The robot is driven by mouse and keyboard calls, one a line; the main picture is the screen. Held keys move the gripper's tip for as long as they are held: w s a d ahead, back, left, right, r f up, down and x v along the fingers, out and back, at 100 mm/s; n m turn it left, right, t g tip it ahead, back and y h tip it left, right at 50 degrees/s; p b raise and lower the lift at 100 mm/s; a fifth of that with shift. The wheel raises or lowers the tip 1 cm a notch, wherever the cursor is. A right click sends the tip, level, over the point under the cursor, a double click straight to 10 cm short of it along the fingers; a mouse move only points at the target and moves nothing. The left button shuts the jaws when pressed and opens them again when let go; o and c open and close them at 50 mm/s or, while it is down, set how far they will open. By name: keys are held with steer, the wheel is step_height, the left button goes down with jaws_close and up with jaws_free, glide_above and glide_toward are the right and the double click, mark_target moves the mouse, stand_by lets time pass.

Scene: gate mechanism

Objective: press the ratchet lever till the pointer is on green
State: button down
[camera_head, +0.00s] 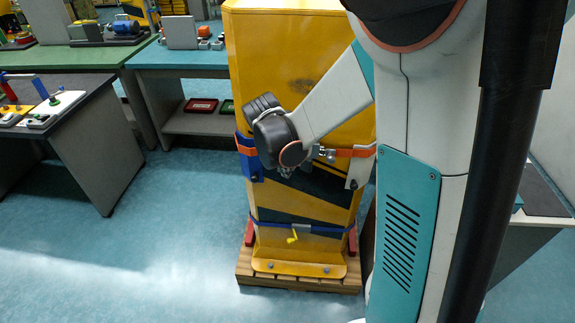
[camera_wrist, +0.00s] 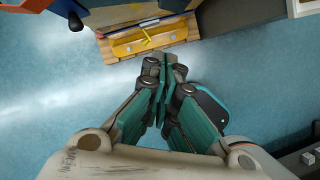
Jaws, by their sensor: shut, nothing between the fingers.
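A tall yellow cabinet (camera_head: 300,55) has an orange strap (camera_head: 355,153) with a metal fitting (camera_head: 325,154) around its middle. A blue strap (camera_head: 325,229) lower down carries a small yellow handle (camera_head: 292,240). I cannot tell for certain which part is the ratchet lever. I cannot make out a pointer or a green mark. My gripper (camera_wrist: 166,60) is shut and empty, with floor behind it and its tips just below the pallet edge in the picture. In the head view my arm hides part of the orange strap.
The cabinet stands on a wooden pallet (camera_head: 300,286). Its yellow foot plate (camera_wrist: 150,42) shows in the wrist view. Workbenches (camera_head: 180,55) stand at the back left, and a grey-topped table (camera_head: 70,120) stands at the left. The blue floor (camera_head: 150,240) at the front left is clear.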

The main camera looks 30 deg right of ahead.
steer(key=w+d+f+b, duration=0.2)
steer(key=w+d+f, duration=0.1)
steer(key=d+f, duration=0.2)
steer(key=shift+d+f, duration=0.2)
steer(key=shift+d, duration=0.05)
stand_by(0.4)
